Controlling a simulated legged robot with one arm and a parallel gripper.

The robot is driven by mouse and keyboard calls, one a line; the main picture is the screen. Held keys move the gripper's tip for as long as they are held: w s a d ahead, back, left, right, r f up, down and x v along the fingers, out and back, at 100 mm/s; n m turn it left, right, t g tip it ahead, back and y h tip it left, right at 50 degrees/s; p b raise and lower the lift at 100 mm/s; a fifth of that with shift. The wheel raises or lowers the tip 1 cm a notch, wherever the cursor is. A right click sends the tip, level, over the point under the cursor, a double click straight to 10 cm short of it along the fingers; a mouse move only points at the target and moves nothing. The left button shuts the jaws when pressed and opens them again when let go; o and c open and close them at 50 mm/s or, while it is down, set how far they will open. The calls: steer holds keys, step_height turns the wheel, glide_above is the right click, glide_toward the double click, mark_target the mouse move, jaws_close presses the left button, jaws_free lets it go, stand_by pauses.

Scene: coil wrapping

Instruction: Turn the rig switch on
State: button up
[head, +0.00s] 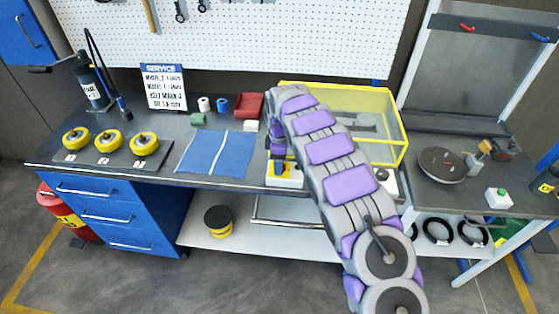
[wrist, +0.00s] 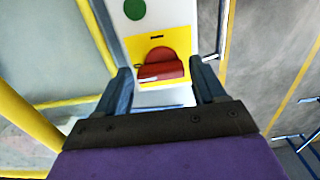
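The rig switch is a red lever or knob (wrist: 163,66) on a yellow plate (wrist: 185,40) of a white panel (wrist: 117,22). A round green disc (wrist: 134,9) is on the same panel. My gripper (wrist: 163,88) is open, with one finger on each side of the red switch in the wrist view and a gap to it on both sides. In the head view my gripper (head: 278,155) is at the front left of the yellow-framed clear rig box (head: 385,118), above the white and yellow switch box (head: 297,181). My arm hides part of the rig; the red switch is not visible there.
A blue mat (head: 215,153), a red bin (head: 248,105) and a tray with several yellow-rimmed wheels (head: 110,150) are on the bench to the left.

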steer(key=c, duration=0.8)
